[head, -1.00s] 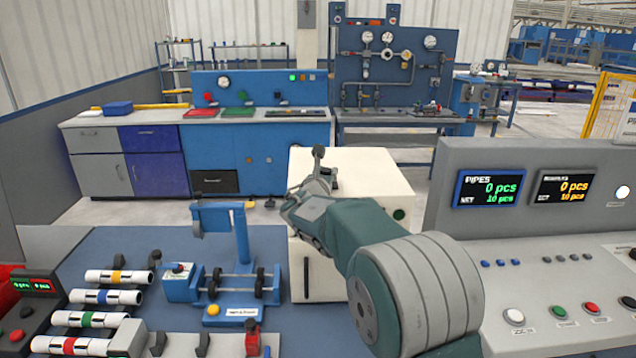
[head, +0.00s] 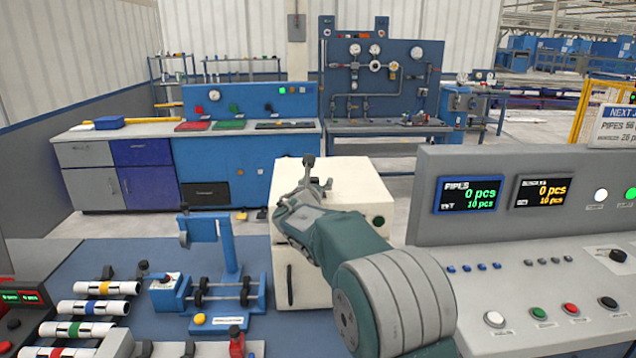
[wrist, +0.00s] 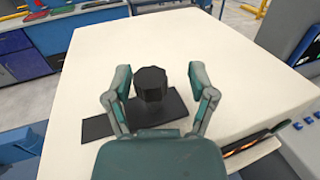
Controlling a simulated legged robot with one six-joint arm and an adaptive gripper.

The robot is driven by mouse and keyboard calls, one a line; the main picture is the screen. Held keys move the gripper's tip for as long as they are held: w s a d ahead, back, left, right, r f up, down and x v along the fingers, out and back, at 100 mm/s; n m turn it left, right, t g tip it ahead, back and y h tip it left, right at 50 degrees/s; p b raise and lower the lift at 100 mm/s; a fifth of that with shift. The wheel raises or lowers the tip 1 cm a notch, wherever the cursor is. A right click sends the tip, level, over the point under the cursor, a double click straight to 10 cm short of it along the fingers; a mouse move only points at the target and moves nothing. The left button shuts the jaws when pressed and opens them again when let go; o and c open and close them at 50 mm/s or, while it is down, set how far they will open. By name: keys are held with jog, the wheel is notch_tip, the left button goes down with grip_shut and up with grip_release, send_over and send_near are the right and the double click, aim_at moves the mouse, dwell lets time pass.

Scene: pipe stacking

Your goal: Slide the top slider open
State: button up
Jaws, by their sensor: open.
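The top slider is a black knob (wrist: 151,83) on a flat black strip (wrist: 100,127) on top of a white box (wrist: 215,60). In the head view the knob (head: 309,162) stands upright above the top of the white box (head: 355,185). My gripper (wrist: 160,74) is open, with one finger on each side of the knob in the wrist view. Gaps show between the knob and both fingers. In the head view my gripper (head: 307,188) is over the box's left part, and my arm hides some of the box.
A grey control console (head: 530,245) with displays and buttons stands close on the right. A blue pipe fixture (head: 228,262) and several striped pipes (head: 95,308) are on the left. The box front has a dark vertical handle (head: 289,285). The box top is otherwise clear.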

jog(key=shift+s+a, duration=0.25)
jog(key=shift+a, duration=0.2)
jog(key=v, duration=1.1)
jog(key=shift+s+d, duration=0.15)
jog(key=shift+d, duration=0.05)
